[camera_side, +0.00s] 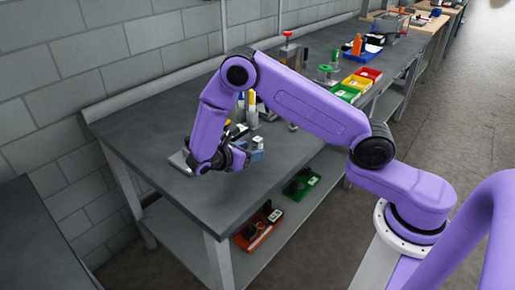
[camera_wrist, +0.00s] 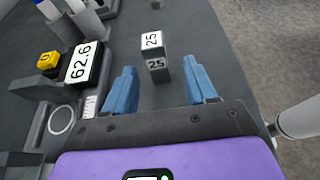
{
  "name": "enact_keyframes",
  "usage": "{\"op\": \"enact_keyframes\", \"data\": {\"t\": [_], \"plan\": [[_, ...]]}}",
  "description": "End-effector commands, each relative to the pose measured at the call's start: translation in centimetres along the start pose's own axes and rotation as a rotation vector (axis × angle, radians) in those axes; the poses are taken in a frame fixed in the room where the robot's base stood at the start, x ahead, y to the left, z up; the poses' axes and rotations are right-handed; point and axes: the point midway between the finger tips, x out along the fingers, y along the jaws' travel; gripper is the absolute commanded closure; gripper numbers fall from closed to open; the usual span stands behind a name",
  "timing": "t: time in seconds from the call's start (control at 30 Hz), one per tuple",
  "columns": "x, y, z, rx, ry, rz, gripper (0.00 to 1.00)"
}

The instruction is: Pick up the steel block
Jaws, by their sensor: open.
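The fingers are apart and empty. In the side view my gripper (camera_side: 250,151) is low over the near part of the bench. I cannot make out the block clearly there.
Yellow and red bins (camera_side: 360,83) and a blue tray (camera_side: 362,52) sit farther along the bench. The bench is clear right of the block.

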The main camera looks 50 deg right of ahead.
Motion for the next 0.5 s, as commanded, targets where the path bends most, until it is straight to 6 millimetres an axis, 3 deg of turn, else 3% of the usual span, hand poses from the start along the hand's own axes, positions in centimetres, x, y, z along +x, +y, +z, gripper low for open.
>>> {"op": "enact_keyframes", "data": {"t": [0.27,0.5], "plan": [[1.9,0.0,0.1,0.000,0.001,-0.001,0.44],[5.2,0.3,0.6,-0.001,0.000,-0.003,0.44]]}}
